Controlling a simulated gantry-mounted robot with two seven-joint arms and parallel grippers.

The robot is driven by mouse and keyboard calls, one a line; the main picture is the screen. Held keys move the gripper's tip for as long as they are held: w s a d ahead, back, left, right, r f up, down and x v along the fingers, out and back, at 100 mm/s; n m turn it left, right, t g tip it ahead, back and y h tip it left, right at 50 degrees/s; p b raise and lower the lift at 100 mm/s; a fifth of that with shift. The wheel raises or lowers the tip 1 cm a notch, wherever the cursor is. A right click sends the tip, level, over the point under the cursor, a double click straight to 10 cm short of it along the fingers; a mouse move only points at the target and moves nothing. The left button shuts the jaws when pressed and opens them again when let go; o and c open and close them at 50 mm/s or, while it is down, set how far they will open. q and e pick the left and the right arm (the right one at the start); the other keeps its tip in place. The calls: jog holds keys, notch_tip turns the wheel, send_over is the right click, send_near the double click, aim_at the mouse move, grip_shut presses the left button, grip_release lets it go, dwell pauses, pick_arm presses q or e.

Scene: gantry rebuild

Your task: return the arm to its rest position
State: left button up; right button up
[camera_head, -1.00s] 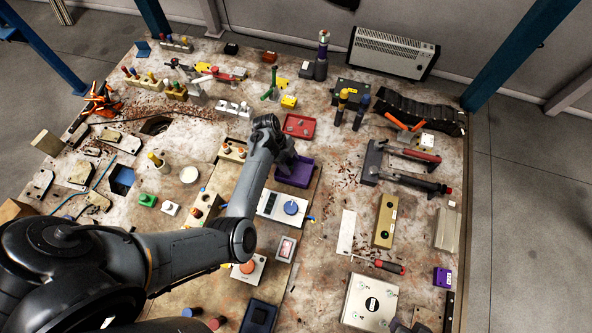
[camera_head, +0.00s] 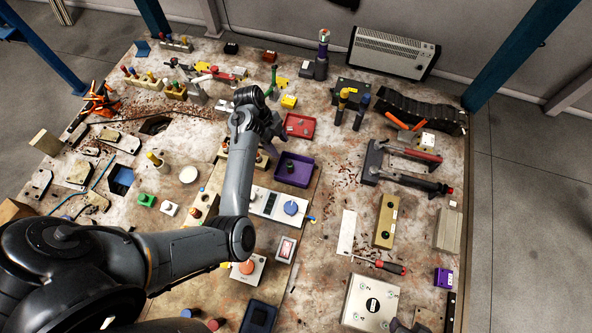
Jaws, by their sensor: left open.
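My left arm (camera_head: 238,180) reaches in from the lower left, over the middle of the table. My left gripper (camera_head: 276,136) is at its far end, just left of and above the purple tray. The gripper is open, and I see nothing held in it. My right gripper does not show.
The purple tray (camera_head: 308,174) holds a small dark object (camera_head: 291,168). A red tray (camera_head: 299,117) lies behind it. A panel with a blue knob (camera_head: 266,204) is close to my forearm. Tall posts (camera_head: 322,60) and a black chain track (camera_head: 415,112) stand farther back.

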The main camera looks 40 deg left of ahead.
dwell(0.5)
pick_arm(q)
jog(key=s+a+f+g+y+p, duration=0.1)
jog(key=s, duration=0.5)
jog(key=s+f+g+y+p, duration=0.1)
jog(key=s+f, duration=0.1)
jog(key=s, duration=0.3)
jog(key=s+a+f+m+g+y+p, duration=0.1)
jog(key=s+f+p, duration=0.1)
jog(key=s, duration=0.4)
jog(key=shift+s+a+g, duration=0.3)
jog(key=shift+a, duration=0.05)
jog(key=s+d+r+n+t+y+p, duration=0.2)
jog(key=s+d+r+n+p, duration=0.1)
jog(key=s+d+r, duration=0.55)
jog(key=w+d+r+n+t, duration=0.4)
jog(key=d+r+n, duration=0.3)
jog(key=r+n, duration=0.3)
jog(key=shift+w+d+n+h, duration=0.2)
jog(key=shift+d+n+h, duration=0.2)
jog(key=shift+n, duration=0.3)
